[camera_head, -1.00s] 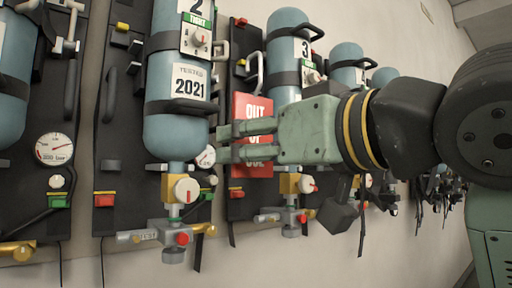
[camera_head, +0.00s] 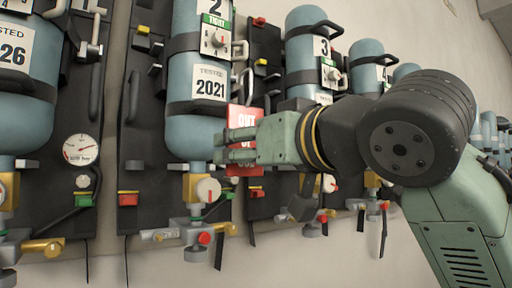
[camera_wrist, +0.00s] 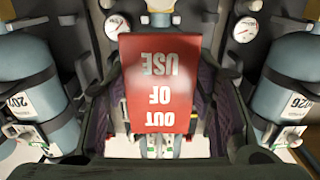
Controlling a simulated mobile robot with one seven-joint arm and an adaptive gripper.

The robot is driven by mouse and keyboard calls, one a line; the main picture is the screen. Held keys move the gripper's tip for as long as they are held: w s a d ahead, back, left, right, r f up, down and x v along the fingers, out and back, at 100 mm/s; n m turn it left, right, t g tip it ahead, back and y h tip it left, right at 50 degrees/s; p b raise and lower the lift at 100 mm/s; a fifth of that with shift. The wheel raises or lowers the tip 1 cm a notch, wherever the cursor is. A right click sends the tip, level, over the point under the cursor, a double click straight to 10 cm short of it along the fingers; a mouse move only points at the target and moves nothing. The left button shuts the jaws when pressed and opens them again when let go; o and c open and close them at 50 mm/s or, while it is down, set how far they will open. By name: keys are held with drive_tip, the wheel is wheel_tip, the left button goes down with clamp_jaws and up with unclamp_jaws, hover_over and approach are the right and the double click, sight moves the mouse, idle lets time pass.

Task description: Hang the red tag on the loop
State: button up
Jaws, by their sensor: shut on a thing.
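The red tag (camera_head: 246,114), lettered OUT OF USE, is gripped between the fingers of my gripper (camera_head: 222,147). In the head view the fingers cover part of its lettering. In the wrist view the tag (camera_wrist: 160,85) fills the middle, its lettering upside down. In the head view the tag is in front of the boards, beside the cylinder marked 2021 (camera_head: 196,130). A pale grey loop-shaped bar (camera_head: 243,86) shows just above the tag, apart from my fingers. Other similar bars show on the boards, and I cannot tell which is the task's loop.
Blue cylinders on black boards line the wall, with the cylinder marked 3 (camera_head: 307,55) to the right. A gauge (camera_head: 81,150), valves and a red clip (camera_head: 128,198) stick out. The wall below the boards (camera_head: 150,265) is mostly bare, with hanging straps.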

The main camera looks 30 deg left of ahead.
drive_tip(key=f+x, duration=0.1)
drive_tip(key=x, duration=0.8)
drive_tip(key=shift+f+b, duration=0.35)
drive_tip(key=shift+f, duration=0.05)
idle(0.4)
drive_tip(key=o, duration=1)
drive_tip(key=shift+o, duration=0.2)
drive_tip(key=v, duration=1.2)
